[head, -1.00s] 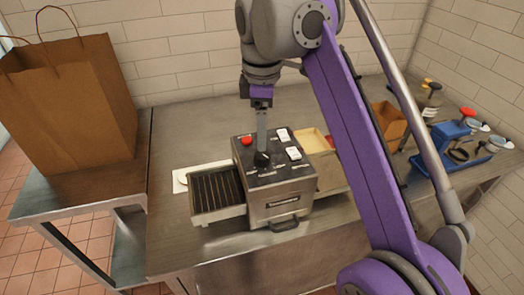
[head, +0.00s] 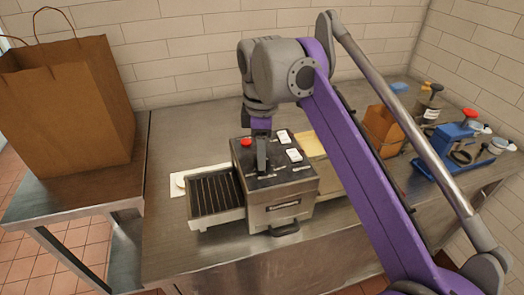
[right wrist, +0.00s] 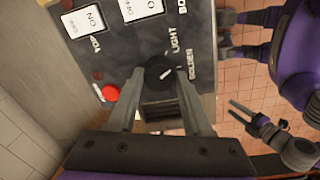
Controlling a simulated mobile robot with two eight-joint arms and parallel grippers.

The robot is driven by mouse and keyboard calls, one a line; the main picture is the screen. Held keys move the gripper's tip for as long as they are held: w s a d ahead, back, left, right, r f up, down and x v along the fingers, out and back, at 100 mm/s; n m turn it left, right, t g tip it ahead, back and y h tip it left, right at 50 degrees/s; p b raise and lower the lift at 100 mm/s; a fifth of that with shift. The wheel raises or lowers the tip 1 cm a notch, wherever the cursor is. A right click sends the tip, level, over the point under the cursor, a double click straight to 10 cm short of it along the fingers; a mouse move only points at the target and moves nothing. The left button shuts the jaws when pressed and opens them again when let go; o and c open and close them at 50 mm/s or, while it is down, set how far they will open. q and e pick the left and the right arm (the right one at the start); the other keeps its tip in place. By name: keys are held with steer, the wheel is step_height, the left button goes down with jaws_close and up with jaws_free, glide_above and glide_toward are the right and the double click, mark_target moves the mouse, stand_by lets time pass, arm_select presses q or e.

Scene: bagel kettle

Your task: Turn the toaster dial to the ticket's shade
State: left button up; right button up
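The toaster (head: 275,195) stands on the steel counter, its dark control panel facing up. The black dial (right wrist: 158,77) sits on the panel in the right wrist view. A white pointer mark on it aims roughly toward the printed words LIGHT and GOLDEN; the exact setting is unclear. My right gripper (right wrist: 160,74) is down at the panel, one finger on each side of the dial, with slim gaps visible. In the head view its fingers (head: 262,155) hide the dial. My left gripper (right wrist: 240,112) shows open and empty in the right wrist view. I see no readable ticket.
A red button (head: 246,142) and white switches (head: 294,155) are close to the dial. A rack tray (head: 216,192) extends left of the toaster. A paper bag (head: 70,105) stands at left. Blue equipment (head: 445,150) stands at right. The counter's front left is clear.

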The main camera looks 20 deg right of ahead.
jaws_close()
arm_select(q)
steer(key=shift+r, duration=0.15)
arm_select(e)
steer(key=shift+r+m+p, duration=0.2)
steer(key=shift+m+p, duration=1.1)
steer(key=shift+m, duration=0.2)
steer(key=m+p, duration=0.2)
steer(key=m, duration=0.1)
steer(key=shift+m, duration=0.4)
steer(key=m+p, duration=0.1)
steer(key=m, duration=0.1)
steer(key=m+p, duration=0.1)
steer(key=m, duration=0.2)
steer(key=shift+w+g+h+p, duration=0.1)
steer(key=shift+g+h+p, duration=0.2)
steer(key=m+p, duration=0.1)
steer(key=m, duration=0.2)
steer(key=shift+m, duration=0.3)
arm_select(q)
step_height(320, 180, up, 10)
steer(key=w, duration=0.2)
steer(key=shift+w+t, duration=0.3)
steer(key=shift+w, duration=0.05)
arm_select(e)
steer(key=shift+f+m, duration=0.1)
steer(key=shift+m, duration=1.1)
arm_select(q)
steer(key=shift+r+p, duration=0.15)
steer(key=shift+p, duration=0.15)
